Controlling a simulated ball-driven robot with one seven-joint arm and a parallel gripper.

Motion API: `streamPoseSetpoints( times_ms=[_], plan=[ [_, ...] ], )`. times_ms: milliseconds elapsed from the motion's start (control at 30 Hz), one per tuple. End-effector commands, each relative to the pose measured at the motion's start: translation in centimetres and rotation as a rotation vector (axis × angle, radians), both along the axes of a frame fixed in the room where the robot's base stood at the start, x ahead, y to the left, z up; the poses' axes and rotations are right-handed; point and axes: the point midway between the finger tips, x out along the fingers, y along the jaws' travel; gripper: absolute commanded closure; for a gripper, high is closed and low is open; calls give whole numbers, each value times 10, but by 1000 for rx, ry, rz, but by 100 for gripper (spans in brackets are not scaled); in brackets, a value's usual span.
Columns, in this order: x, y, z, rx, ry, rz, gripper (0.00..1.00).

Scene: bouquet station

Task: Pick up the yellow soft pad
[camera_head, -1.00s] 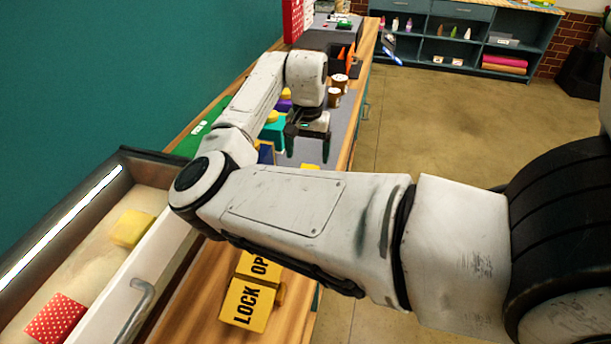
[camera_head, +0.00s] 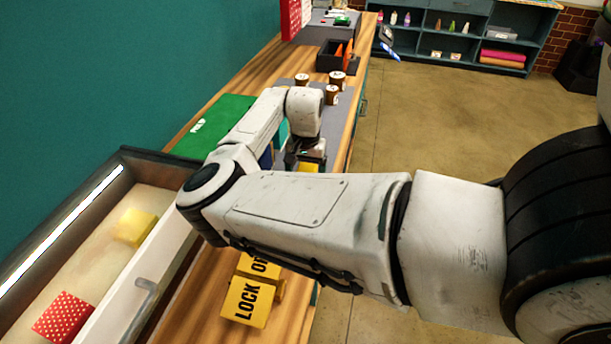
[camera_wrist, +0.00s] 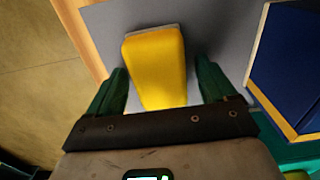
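My gripper (camera_wrist: 161,66) is open in the wrist view, with one green finger on each side of a yellow soft pad (camera_wrist: 155,60). Gaps show between the pad and both fingers. The pad lies on a grey mat (camera_wrist: 219,35), and its near end reaches toward the dark gripper body. In the head view my gripper (camera_head: 304,152) is low over the counter, and part of the yellow pad (camera_head: 309,168) shows below it. My forearm hides the rest there. Another yellow block (camera_head: 135,227) lies in the open case at left.
A dark blue box with a yellow edge (camera_wrist: 290,60) stands right of the pad. Brown cups (camera_head: 332,94) and a dark bin (camera_head: 333,57) stand farther along the counter. A green mat (camera_head: 212,124) lies by the wall. A yellow LOCK sign (camera_head: 245,300) is nearer.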

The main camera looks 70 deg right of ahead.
Motion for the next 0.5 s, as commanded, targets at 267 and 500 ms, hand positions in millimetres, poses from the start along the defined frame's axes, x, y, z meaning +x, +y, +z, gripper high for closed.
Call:
streamPoseSetpoints(
  times_ms=[267,500],
  plan=[
    [0,0,0,0,0,0,43],
    [0,0,0,0,0,0,66]
  ],
)
